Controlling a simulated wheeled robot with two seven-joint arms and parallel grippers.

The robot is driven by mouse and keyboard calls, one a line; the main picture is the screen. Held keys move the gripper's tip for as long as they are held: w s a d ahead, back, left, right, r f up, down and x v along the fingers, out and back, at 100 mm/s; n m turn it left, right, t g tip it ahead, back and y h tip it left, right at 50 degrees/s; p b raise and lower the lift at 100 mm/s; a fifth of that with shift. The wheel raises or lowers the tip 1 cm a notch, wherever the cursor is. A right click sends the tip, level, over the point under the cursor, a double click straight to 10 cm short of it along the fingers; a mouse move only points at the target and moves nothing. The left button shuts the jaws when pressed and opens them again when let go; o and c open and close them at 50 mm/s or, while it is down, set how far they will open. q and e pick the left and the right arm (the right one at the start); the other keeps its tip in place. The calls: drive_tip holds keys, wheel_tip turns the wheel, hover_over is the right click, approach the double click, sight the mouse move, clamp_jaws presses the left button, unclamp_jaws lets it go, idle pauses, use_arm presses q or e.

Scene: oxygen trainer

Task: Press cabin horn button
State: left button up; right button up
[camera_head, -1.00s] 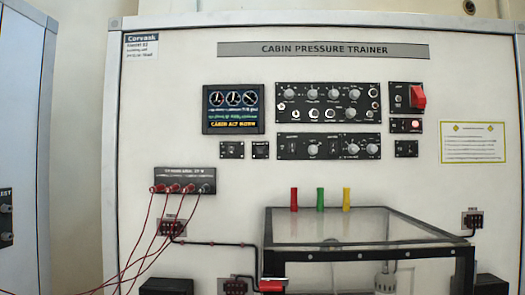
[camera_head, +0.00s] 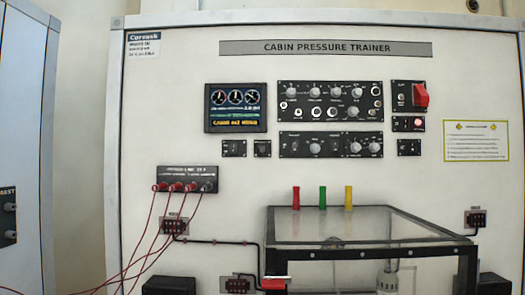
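The cabin pressure trainer panel (camera_head: 450,80) stands upright in front of me. Small black switch plates sit on it: one (camera_head: 233,148) and another (camera_head: 262,149) below the display, one with a lit red lamp (camera_head: 417,124) at the right, and one (camera_head: 408,147) below that. Their labels are too small to read, so I cannot tell which is the cabin horn button. The display (camera_head: 235,108) shows round gauges and a yellow line that seems to begin "CABIN ALT". Neither of my grippers shows in this view.
A glass-topped, black-framed box (camera_head: 350,228) juts out at the lower right, with red, green and yellow pegs (camera_head: 322,197) behind its top. Red cables (camera_head: 150,235) hang from a socket block (camera_head: 187,180) at the lower left. A red switch guard (camera_head: 421,95) is at upper right.

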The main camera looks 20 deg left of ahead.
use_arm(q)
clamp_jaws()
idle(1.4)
